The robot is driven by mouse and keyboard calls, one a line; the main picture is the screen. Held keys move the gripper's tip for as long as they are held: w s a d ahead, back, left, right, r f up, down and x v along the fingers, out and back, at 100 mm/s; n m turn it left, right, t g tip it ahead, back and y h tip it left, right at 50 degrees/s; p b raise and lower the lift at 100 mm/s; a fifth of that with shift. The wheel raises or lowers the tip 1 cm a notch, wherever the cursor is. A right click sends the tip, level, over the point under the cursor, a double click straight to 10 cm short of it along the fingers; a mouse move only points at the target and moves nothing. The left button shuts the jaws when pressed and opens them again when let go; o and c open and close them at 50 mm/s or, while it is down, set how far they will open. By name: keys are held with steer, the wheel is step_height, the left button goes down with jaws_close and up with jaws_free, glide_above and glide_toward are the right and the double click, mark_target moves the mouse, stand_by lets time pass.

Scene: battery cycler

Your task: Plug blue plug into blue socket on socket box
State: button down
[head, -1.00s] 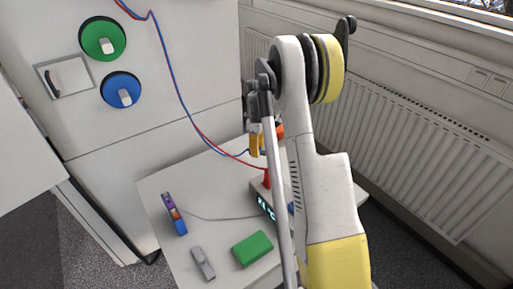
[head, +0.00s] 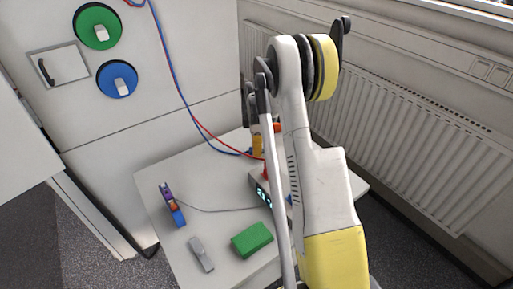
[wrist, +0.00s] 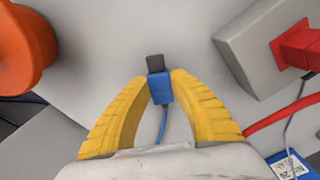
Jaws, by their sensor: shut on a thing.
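In the wrist view, the yellow fingers of my gripper (wrist: 160,88) are shut on the blue plug (wrist: 161,90), with its dark tip pointing away and its blue cable trailing back between the fingers. The grey socket box (wrist: 243,52) is to the right of the plug, apart from it. A red plug (wrist: 300,45) sits in the box. The red plug also shows there (head: 265,170). I cannot make out the blue socket.
An orange object (wrist: 22,45) is left of my gripper. On the table (head: 205,180) lie a green block (head: 252,240), a grey device (head: 201,254) and a purple and blue tool (head: 172,206). Red and blue cables hang from the wall. A radiator (head: 400,130) stands at right.

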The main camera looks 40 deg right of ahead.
steer(key=shift+f, duration=0.4)
steer(key=c, duration=1.2)
jaws_free()
